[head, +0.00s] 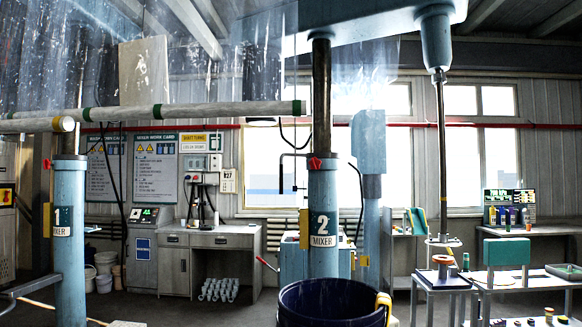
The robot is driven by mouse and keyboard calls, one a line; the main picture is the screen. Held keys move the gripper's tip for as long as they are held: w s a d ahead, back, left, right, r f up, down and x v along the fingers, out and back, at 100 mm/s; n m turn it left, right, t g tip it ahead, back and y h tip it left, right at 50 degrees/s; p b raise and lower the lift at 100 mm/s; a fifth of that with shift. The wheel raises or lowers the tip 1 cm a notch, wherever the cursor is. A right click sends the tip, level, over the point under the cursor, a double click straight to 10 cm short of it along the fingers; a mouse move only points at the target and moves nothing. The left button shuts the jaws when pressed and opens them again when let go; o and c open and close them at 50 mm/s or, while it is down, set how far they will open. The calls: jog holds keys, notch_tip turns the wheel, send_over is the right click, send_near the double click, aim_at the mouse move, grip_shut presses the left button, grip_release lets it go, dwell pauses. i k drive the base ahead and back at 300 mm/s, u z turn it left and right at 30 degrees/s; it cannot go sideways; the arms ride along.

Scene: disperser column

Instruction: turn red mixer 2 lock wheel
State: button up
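The mixer 2 column (323,205) stands upright just right of centre in the head view, pale blue, with a "2 MIXER" label. A small red lock wheel (315,163) sits at the top of this column, by the dark steel shaft (321,95) that rises from it. The wheel is small here, so I cannot tell its turn angle. My gripper is not in view.
A dark blue tub (333,304) stands in front of the mixer 2 column. The mixer 1 column (69,240) is at left. A banded horizontal pipe (200,110) crosses the upper left. A desk (210,256) and side tables (445,283) stand behind.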

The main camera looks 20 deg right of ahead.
aim_at(315, 164)
jog(key=u, duration=0.3)
jog(key=k, duration=0.4)
jog(key=u, duration=0.45)
jog(key=i, duration=2.2)
jog(key=z, duration=0.65)
jog(key=i, duration=1.7)
jog(key=z, duration=0.65)
jog(key=i, duration=1.55)
jog(key=z, duration=0.8)
jog(key=i, duration=1.55)
jog(key=z, duration=0.45)
